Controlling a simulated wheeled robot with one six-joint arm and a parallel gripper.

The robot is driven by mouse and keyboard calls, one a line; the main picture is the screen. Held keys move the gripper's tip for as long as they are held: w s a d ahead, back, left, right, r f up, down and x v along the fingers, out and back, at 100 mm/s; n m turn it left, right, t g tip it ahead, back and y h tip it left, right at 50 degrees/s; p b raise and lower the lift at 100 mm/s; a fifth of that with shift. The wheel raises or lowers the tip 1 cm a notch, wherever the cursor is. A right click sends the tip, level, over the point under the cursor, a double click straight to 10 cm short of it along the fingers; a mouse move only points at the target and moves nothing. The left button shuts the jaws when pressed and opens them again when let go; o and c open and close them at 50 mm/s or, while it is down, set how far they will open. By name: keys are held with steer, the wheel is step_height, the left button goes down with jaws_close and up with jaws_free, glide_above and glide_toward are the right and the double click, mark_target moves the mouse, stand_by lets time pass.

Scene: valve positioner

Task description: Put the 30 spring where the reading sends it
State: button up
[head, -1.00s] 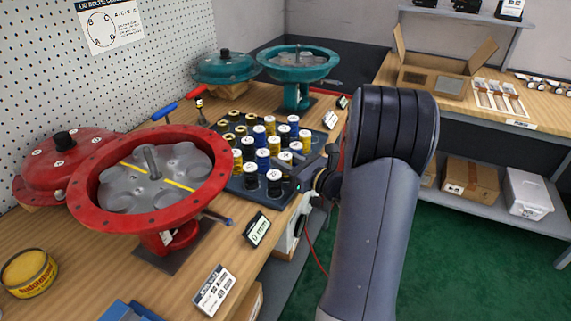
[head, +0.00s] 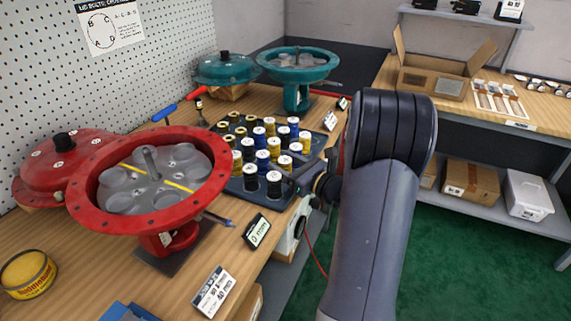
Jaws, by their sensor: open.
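Springs (head: 262,160) in black, blue and yellow stand in rows on a dark tray (head: 240,186). Their tops carry labels too small to read, so I cannot tell which is the 30 spring. My gripper (head: 292,178) is at the tray's right edge, beside the nearest black spring (head: 274,184); it is open, its fingers small and partly hidden by my arm. A red actuator bowl (head: 150,185) stands open at the left. A teal bowl (head: 297,62) stands behind the tray. A display (head: 257,232) by the red bowl seems to read 0 mm.
A card (head: 213,291) showing 40 mm stands at the bench's front edge. A red lid (head: 62,160), a teal lid (head: 224,68) and a yellow tin (head: 28,274) sit on the bench. Small cards (head: 330,120) stand near the teal bowl. A side bench holds an open box (head: 434,82).

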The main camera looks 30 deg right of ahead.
steer(key=v, duration=1.2)
steer(key=x, duration=1.2)
steer(key=shift+r, duration=1.2)
steer(key=shift+f, duration=0.15)
